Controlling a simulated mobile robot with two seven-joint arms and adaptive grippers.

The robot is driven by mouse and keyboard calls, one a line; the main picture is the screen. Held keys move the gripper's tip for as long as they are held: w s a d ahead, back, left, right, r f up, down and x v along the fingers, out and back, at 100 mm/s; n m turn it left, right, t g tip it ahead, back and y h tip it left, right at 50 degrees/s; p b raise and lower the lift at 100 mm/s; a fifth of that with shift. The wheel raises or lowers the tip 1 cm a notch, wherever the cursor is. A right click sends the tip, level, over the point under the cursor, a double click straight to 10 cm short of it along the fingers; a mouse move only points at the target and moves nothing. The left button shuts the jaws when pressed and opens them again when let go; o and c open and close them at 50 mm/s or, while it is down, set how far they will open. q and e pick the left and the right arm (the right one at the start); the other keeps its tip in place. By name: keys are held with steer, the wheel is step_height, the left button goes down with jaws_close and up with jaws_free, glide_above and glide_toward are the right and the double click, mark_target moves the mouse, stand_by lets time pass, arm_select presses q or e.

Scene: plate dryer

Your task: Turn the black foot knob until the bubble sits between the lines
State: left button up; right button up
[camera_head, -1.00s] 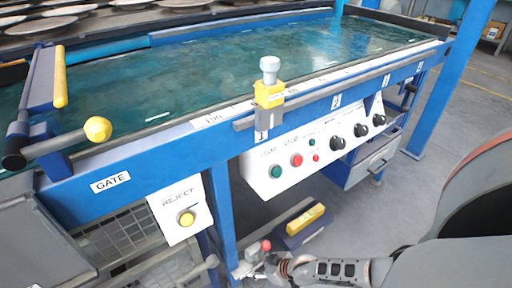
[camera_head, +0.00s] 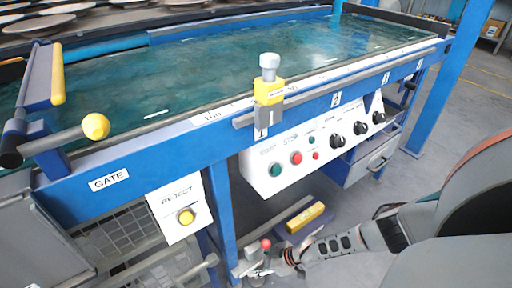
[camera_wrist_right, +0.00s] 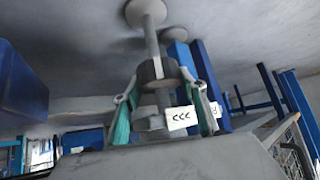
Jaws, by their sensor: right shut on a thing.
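In the right wrist view, a dark ribbed knob (camera_wrist_right: 158,72) sits on a grey threaded rod that ends in a round pad on the floor. My right gripper (camera_wrist_right: 160,88) has one finger on each side of the knob and is shut on it. In the head view my right gripper (camera_head: 262,264) is low at the bottom, by the blue table leg, and the knob cannot be made out there. I cannot make out a bubble or its lines in either view. My left gripper is not in view.
A white label with arrow marks (camera_wrist_right: 183,118) is close to my fingers. A white control panel (camera_head: 255,172) overhangs to the right.

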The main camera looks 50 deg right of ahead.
steer(key=shift+s+f, duration=0.1)
steer(key=shift+s, duration=0.05)
steer(key=o, duration=1.1)
steer(key=v, duration=1.2)
